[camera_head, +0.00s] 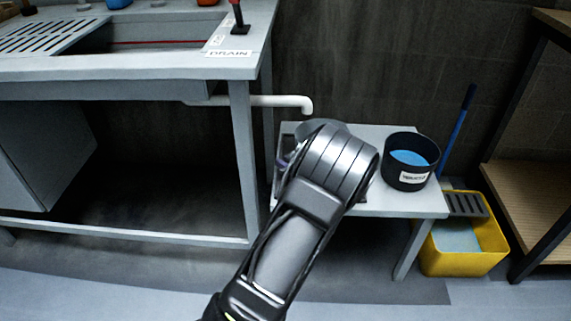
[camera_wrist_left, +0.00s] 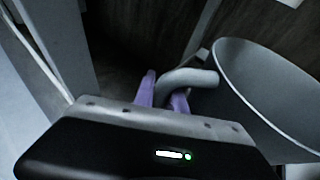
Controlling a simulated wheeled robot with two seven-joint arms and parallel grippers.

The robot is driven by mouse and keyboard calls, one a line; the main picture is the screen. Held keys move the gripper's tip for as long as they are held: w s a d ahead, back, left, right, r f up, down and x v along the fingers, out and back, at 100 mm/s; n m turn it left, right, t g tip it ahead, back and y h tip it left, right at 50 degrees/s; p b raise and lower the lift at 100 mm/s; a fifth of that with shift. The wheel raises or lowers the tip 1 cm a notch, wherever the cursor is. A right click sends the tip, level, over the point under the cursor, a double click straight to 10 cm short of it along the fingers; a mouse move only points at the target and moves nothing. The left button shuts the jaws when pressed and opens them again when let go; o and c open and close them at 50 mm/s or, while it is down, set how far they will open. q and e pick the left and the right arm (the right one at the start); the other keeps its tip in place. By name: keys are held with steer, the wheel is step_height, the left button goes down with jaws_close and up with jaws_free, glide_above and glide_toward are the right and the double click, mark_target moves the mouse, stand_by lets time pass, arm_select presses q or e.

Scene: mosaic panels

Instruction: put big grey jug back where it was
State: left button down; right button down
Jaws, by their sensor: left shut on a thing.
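The big grey jug (camera_wrist_left: 262,95) is at the right of the left wrist view, with its round rim tilted in that picture. Its curved handle (camera_wrist_left: 190,78) sits between the purple fingers of my left gripper (camera_wrist_left: 164,93), which is shut on it. In the head view my left arm covers most of the jug (camera_head: 322,127); only a bit of grey rim shows above the wrist. The jug is over the low grey table (camera_head: 400,205); whether it touches the top I cannot tell. My right gripper is not in view.
A black tub (camera_head: 402,178) of blue liquid stands on the low table, right of my wrist. A yellow mop bucket (camera_head: 485,262) is on the floor beyond. The sink bench (camera_head: 130,67) is at the left, with a white drain pipe (camera_head: 285,101) reaching toward the table.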

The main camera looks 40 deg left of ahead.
arm_select(q)
steer(key=shift+f, duration=0.1)
steer(key=c, duration=1.4)
jaws_free()
steer(key=shift+o, duration=0.2)
steer(key=shift+d+r, duration=0.1)
steer(key=shift+r, duration=0.15)
steer(key=p+v, duration=0.3)
steer(key=v, duration=0.8)
steer(key=shift+s+d, duration=0.2)
steer(key=shift+d, duration=0.15)
